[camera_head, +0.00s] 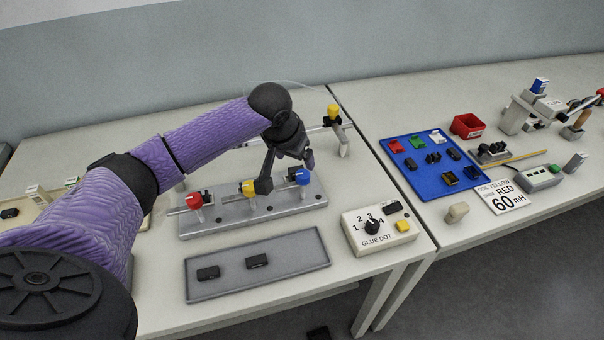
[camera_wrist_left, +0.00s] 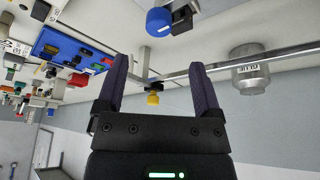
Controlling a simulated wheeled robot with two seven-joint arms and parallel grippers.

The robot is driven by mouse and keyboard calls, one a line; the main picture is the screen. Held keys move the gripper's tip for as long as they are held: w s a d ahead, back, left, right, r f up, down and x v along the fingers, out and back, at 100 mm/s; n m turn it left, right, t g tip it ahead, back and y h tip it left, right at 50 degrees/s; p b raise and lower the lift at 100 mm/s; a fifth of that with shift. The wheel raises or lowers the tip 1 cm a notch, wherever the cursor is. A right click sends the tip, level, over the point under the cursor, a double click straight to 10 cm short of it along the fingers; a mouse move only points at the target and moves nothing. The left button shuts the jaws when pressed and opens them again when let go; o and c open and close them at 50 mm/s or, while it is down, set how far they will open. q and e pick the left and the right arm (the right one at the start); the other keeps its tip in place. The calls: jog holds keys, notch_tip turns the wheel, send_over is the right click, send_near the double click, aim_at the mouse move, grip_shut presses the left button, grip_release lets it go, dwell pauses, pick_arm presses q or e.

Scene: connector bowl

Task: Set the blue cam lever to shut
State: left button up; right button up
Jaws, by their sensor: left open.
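The blue cam lever (camera_head: 299,176) stands at the right end of a grey base plate (camera_head: 295,200), with a yellow lever (camera_head: 248,188) and a red lever (camera_head: 193,200) to its left. Its blue cap also shows at the top of the left wrist view (camera_wrist_left: 158,22), beside a black block. My left gripper (camera_head: 286,172) is open and empty, fingers pointing down close to the blue lever. In the left wrist view (camera_wrist_left: 160,62) the blue cap lies ahead of the gap between the fingertips, with no contact visible. The lever's exact angle is hard to tell. My right gripper is out of view.
Behind the plate a metal rod on a stand carries a yellow knob (camera_head: 333,111). A glue jar (camera_wrist_left: 249,72) shows in the left wrist view. A grey tray (camera_head: 220,291) with black pieces lies in front; a white glue-dot box (camera_head: 384,243) stands right. A blue mat (camera_head: 425,186) lies farther right.

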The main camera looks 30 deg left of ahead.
aim_at(302, 174)
pick_arm(q)
jog(key=b+x, duration=0.3)
jog(key=x, duration=0.5)
jog(key=shift+d+f, duration=0.1)
jog(key=shift+f, duration=0.05)
grip_shut()
